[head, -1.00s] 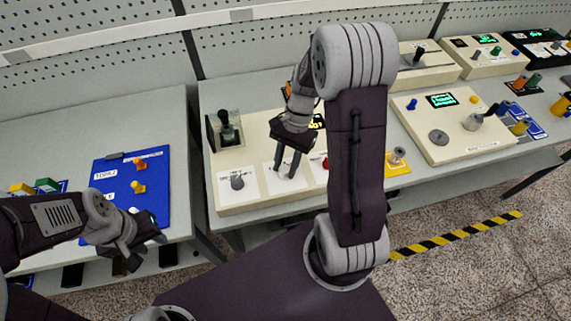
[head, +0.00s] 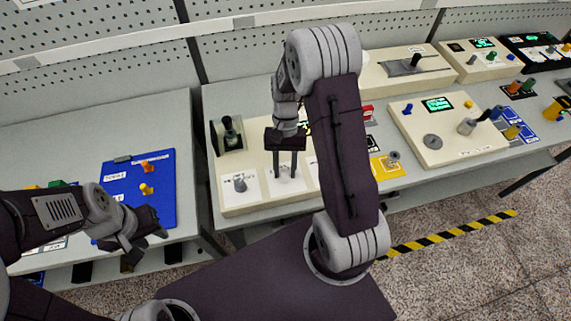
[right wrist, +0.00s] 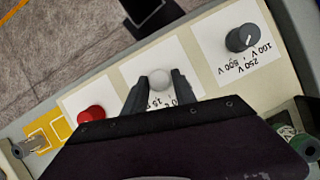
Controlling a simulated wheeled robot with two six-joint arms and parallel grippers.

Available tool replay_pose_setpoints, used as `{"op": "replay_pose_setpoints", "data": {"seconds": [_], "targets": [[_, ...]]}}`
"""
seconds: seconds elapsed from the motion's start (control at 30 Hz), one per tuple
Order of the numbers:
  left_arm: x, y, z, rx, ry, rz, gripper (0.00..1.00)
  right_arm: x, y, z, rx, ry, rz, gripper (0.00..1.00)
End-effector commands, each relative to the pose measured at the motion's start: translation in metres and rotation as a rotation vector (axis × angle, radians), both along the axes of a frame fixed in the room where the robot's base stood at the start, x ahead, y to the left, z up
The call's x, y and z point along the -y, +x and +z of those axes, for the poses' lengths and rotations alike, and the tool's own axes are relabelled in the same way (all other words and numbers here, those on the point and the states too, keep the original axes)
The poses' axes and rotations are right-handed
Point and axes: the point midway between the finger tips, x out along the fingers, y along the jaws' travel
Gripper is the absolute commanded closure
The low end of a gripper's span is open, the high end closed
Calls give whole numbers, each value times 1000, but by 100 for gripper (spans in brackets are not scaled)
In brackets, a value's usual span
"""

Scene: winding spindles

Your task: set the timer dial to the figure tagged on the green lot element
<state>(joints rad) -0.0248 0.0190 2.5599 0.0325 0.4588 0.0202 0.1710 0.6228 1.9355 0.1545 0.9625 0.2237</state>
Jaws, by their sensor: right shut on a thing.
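A pale round dial (right wrist: 158,79) sits on a white label on the cream console (head: 240,208). Its printed figures are partly hidden by my fingers. My right gripper (head: 284,176) points down at the middle white label. In the right wrist view, its fingers (right wrist: 160,88) are shut on the pale dial, one on each side. My left gripper (head: 146,238) hangs by the front edge of the left table; its opening is unclear. A green piece (head: 57,183) shows partly behind my left arm. No tag figure is readable.
A dark knob (right wrist: 241,38) marked 100 V, 250 V and 500 V and a red button (right wrist: 91,114) flank the dial. A lever (head: 229,132) stands behind. My right arm hides part of the console.

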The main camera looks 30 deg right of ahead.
Motion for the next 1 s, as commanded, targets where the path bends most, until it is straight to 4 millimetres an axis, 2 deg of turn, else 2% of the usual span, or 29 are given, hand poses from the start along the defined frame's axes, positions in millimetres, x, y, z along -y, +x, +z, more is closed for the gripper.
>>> {"op": "replay_pose_setpoints", "data": {"seconds": [0.1,0.4,1.0], "targets": [[0,0,10,0,0,0,64,-1,1,4,0,1,82,100],[0,0,18,0,0,0,64,-1,1,2,2,1,225,100],[0,0,20,0,0,0,64,-1,1,1,2,0,273,100]]}}
